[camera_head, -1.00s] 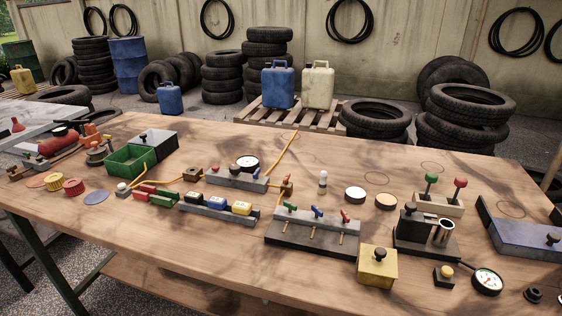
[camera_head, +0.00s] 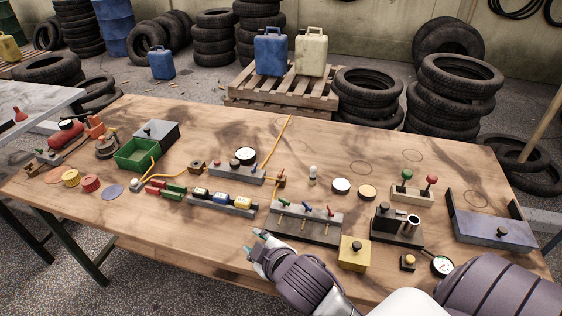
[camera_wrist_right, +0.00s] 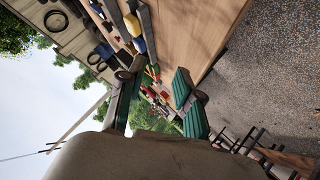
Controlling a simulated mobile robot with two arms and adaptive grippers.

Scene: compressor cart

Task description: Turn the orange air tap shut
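A tap board (camera_head: 305,232) stands near the front middle of the table, with green, blue and red levers on top. None of these levers looks orange. An orange piece (camera_head: 95,126) sits at the far left beside a red tank (camera_head: 66,134); it is too small to tell whether it is a tap. My right gripper (camera_head: 256,246) comes in from the lower right, at the table's front edge, left of and nearer than the tap board. In the right wrist view its fingers (camera_wrist_right: 156,92) are apart, with nothing between them. My left gripper is not in view.
A yellow box (camera_head: 354,254) stands right of the tap board, near my right arm. A row of coloured blocks on a grey rail (camera_head: 232,210) lies left of the board. An orange hose (camera_head: 284,137) runs across the table.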

